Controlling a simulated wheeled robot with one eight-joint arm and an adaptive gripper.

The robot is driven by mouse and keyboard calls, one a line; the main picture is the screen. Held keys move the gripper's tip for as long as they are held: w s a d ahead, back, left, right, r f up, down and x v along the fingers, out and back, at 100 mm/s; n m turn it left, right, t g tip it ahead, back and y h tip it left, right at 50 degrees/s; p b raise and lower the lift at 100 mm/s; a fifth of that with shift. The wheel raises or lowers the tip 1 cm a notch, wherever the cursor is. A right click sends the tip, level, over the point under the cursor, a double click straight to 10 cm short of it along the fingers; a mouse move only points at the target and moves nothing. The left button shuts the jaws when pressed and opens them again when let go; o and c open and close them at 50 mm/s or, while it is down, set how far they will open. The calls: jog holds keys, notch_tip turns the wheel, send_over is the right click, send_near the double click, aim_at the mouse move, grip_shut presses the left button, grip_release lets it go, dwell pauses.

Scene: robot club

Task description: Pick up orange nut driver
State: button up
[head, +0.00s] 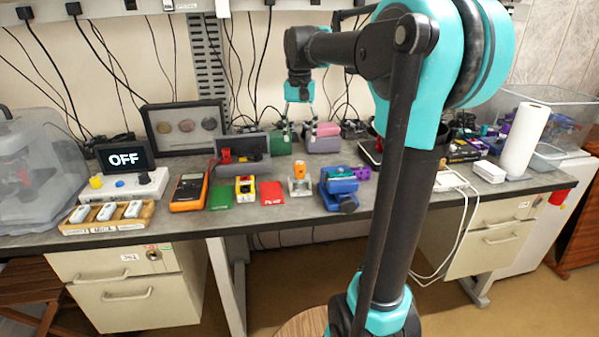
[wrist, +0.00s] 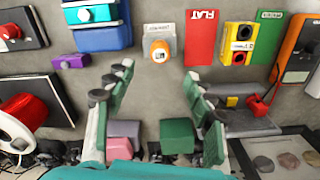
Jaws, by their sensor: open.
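The orange nut driver (head: 299,168) appears to stand upright in a small pale holder (head: 300,187) near the middle of the desk. In the wrist view, its round orange end (wrist: 160,50) faces the camera, with the holder (wrist: 159,33) around or beneath it. My gripper (head: 300,127) is open above the desk, farther back than the driver in the head view. In the wrist view, my gripper (wrist: 158,82) has its two fingers spread wide, with nothing between them. The driver lies beyond the fingertips, about midway between them. Its shaft is hidden.
A red card (head: 271,193) and a yellow device (head: 245,188) are left of the driver; a blue box (head: 340,187) is close on its right. Behind are green (head: 281,143) and pink (head: 323,138) blocks. Bare desk lies around the holder.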

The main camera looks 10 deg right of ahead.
aim_at(300, 163)
notch_tip(300, 163, down, 12)
jog(key=shift+r, duration=0.1)
grip_shut()
dwell(0.7)
jog(key=shift+r, duration=0.1)
notch_tip(300, 163, up, 20)
dwell(0.6)
jog(key=c, duration=0.6)
grip_release()
jog(key=c, duration=0.6)
jog(key=shift+o, duration=0.2)
